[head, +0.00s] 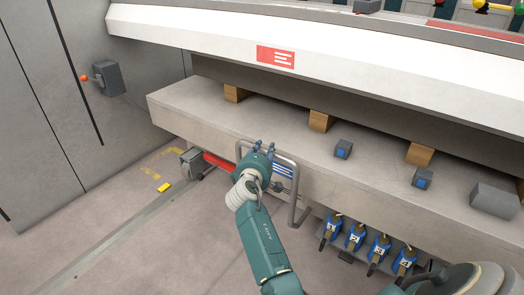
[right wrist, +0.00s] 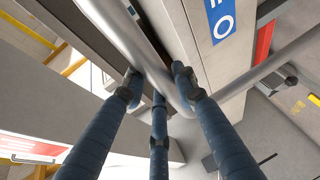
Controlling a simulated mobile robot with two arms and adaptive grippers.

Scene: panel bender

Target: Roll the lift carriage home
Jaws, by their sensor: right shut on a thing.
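The lift carriage seems to be the unit under the front edge of the long grey beam, with a bent grey tube handle (head: 292,207) and a blue-and-white label (head: 283,170). Its body is mostly hidden. My right gripper (head: 262,150) is at the top of the handle, shut on the tube. In the right wrist view, my right gripper's fingers (right wrist: 160,92) close around the grey tube (right wrist: 128,38), beside the blue label (right wrist: 222,18). A red bar (head: 218,161) lies left of the handle, near a grey block (head: 190,160). My left gripper is not in view.
A floor rail (head: 110,232) runs to the lower left. A yellow block (head: 164,187) and yellow floor marks (head: 165,153) lie near its far end. Several numbered blue units (head: 355,237) stand right of the handle. A lever box (head: 108,78) is on the left wall.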

